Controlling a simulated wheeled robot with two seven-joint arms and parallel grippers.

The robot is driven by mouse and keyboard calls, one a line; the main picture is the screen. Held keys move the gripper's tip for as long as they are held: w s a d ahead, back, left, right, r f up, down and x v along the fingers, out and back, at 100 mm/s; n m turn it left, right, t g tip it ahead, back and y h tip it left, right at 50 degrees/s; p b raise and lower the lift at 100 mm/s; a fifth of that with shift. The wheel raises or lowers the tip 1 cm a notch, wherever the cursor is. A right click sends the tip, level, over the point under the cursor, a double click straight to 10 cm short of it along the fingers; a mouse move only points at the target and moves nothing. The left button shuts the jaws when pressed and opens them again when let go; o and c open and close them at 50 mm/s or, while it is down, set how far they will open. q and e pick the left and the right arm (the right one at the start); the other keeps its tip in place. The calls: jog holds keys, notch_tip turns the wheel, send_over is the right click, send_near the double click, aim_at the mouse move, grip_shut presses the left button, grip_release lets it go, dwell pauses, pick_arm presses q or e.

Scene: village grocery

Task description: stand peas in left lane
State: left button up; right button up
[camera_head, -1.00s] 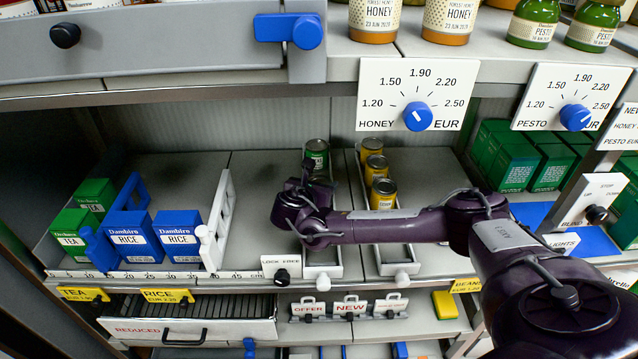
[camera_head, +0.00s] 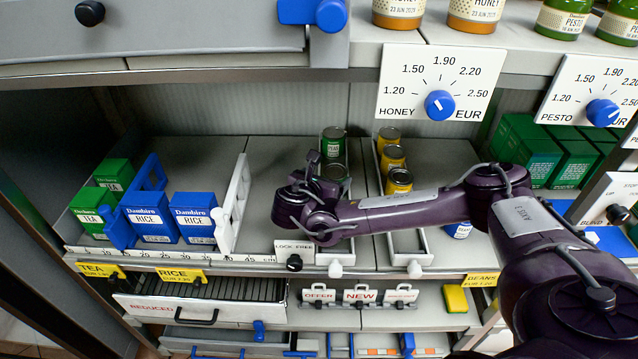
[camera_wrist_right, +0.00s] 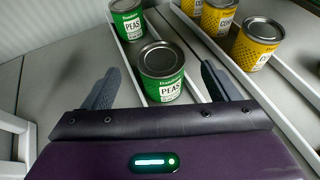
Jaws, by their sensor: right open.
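Two green peas cans stand upright in the white-railed left lane (camera_head: 336,250). The rear can (camera_head: 333,143) stands farther back; it also shows in the right wrist view (camera_wrist_right: 127,20). The front can (camera_wrist_right: 162,72) is partly hidden by my gripper in the head view. My right gripper (camera_head: 316,172) is open and low over this lane. In the right wrist view its fingers (camera_wrist_right: 160,80) lie on either side of the front can, with a gap on both sides. My left gripper is not in view.
Yellow cans (camera_head: 399,181) fill the right lane beside it. Rice boxes (camera_head: 193,217) and tea boxes (camera_head: 93,211) stand at left behind a white divider (camera_head: 235,200). The upper shelf with the honey dial (camera_head: 439,104) overhangs the lanes. Shelf floor between divider and left lane is bare.

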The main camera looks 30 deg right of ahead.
jog(key=v, duration=0.6)
dwell(0.4)
